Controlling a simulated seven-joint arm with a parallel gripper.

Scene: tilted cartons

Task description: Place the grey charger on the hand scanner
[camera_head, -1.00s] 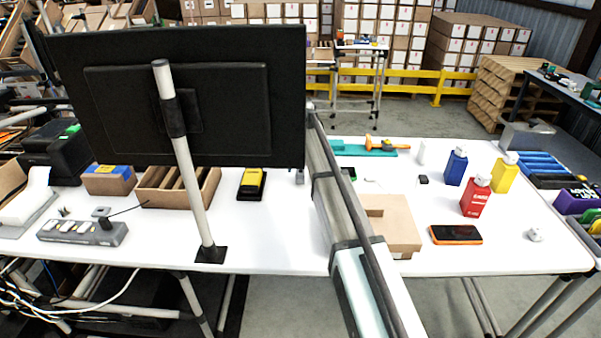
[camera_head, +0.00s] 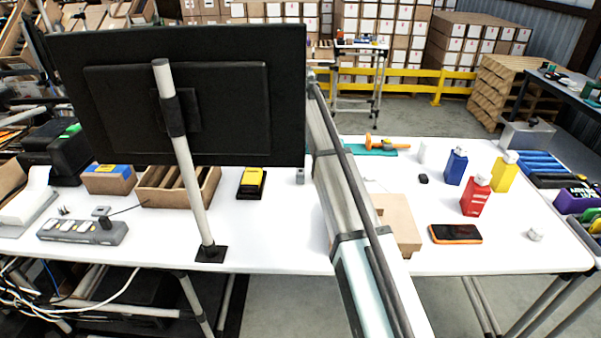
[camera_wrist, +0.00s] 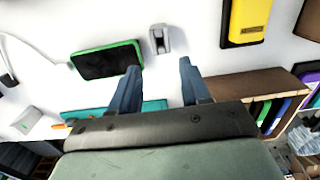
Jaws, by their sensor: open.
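A small grey block with a dark slot, which looks like the grey charger (camera_wrist: 160,38), lies on the white table. It also shows in the head view (camera_head: 300,176), between the monitor and my arm. The yellow and black device, which looks like the hand scanner (camera_head: 251,183), lies flat to its left; it shows at the top right of the wrist view (camera_wrist: 245,20). My gripper (camera_wrist: 159,67) is open and empty, its fingertips short of the charger, which appears between their lines in the picture. The head view does not show my fingers.
A green-edged black phone (camera_wrist: 105,60) lies close beside the charger. A cardboard divider box (camera_head: 180,187) stands left of the scanner, and a large monitor (camera_head: 180,95) on a pole blocks part of the view. Bottles (camera_head: 475,196) and an orange phone (camera_head: 456,234) are at right.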

